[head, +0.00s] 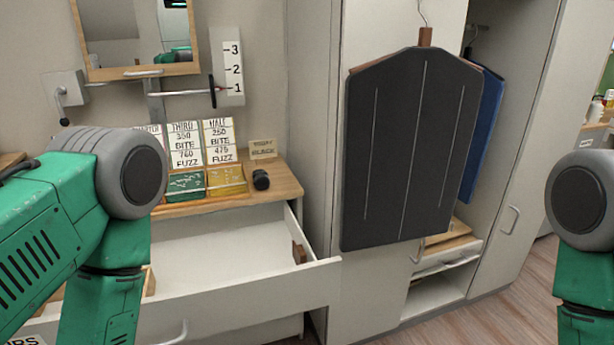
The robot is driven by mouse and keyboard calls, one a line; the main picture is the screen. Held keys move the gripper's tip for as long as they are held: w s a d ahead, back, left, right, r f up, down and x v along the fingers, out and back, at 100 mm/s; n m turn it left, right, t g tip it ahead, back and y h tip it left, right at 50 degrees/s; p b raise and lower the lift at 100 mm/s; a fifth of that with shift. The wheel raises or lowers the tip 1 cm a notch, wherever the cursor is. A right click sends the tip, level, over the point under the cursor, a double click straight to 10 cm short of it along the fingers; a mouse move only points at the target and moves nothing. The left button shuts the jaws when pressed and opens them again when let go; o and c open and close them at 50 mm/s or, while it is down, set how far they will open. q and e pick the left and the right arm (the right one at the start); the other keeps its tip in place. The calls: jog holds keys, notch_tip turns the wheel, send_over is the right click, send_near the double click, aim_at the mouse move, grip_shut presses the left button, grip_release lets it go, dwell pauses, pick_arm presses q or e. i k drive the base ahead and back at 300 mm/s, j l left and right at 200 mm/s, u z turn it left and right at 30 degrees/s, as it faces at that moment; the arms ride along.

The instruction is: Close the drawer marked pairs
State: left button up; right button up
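A white drawer (250,300) stands pulled out below the wooden top at the lower left. Its front panel faces me, with a grey handle (175,333) low on it. A label (28,340) at the bottom left edge shows only letters ending in "RS"; the rest is cut off or hidden. The drawer's inside is mostly bare, with a small brown piece (299,252) at its right side. My green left arm covers the drawer's left part. My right arm shows at the right edge. Both grippers are outside the picture.
The wooden top (285,182) bears a green box (186,184), a yellow box (225,180), lettered cards (219,140) and a black cylinder (261,180). A dark garment (410,140) hangs before the wardrobe. Wooden floor (480,315) is clear at the lower right.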

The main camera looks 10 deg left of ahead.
aim_at(212, 274)
jog(key=j+u, duration=0.25)
jog(key=u, duration=0.2)
jog(key=k+j+u, duration=0.1)
jog(key=j+u, duration=0.3)
jog(key=l, duration=0.1)
